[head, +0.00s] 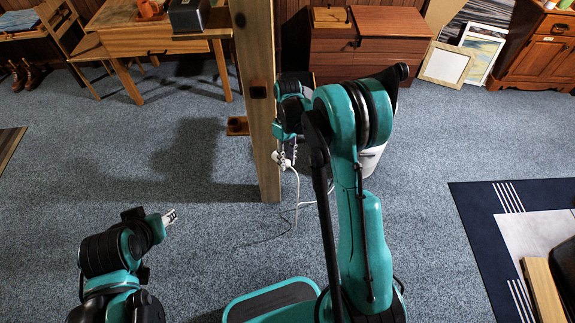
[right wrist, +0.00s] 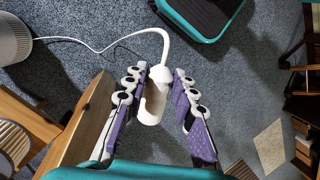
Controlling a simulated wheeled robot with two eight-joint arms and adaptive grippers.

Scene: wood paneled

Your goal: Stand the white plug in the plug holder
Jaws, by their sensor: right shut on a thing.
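The white plug (right wrist: 155,98) is between the purple-padded fingers of my right gripper (right wrist: 168,88) in the right wrist view, with its white cord curving away from it. In the head view the right gripper (head: 287,156) holds the plug (head: 284,163) beside the right side of the wooden post, partly hidden by my arm. A small wooden block with a dark recess (head: 237,126), which looks like the plug holder, sits at the post's left side. My left gripper (head: 170,217) is low at the left, away from the plug; its finger gap is too small to judge.
The wooden post (head: 268,170) stands close to the right gripper, with a dark square fitting (head: 258,90) on it. The cord runs to a pale round appliance (right wrist: 12,40). A desk (head: 150,42) and a chest (head: 375,45) stand behind. The carpet at left is clear.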

